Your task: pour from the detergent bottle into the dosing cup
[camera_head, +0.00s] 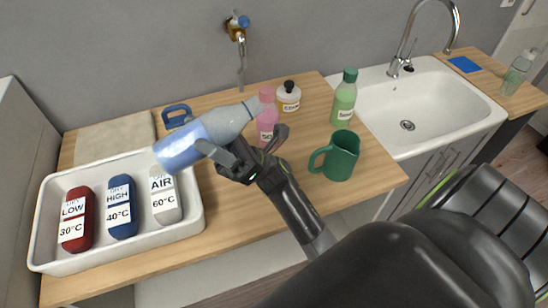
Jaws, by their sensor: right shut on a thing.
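My right gripper (238,152) is shut on a pale blue-and-white bottle (205,133), which I take to be the detergent bottle. The bottle is held well tilted, its broad blue end low at the left and its narrower end up at the right, in front of a pink bottle. Its mouth is not clear, and no liquid shows coming out. I cannot pick out a dosing cup for certain. A green mug (341,156) stands upright on the wooden counter right of the gripper, apart from it. My left gripper is not in view.
A white tray (50,222) at left holds red, blue and white labelled containers. Behind are a blue handled object (176,117), partly hidden, the pink bottle (267,122), a lidded jar (288,98) and a green bottle (344,99). A sink (440,92) lies right.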

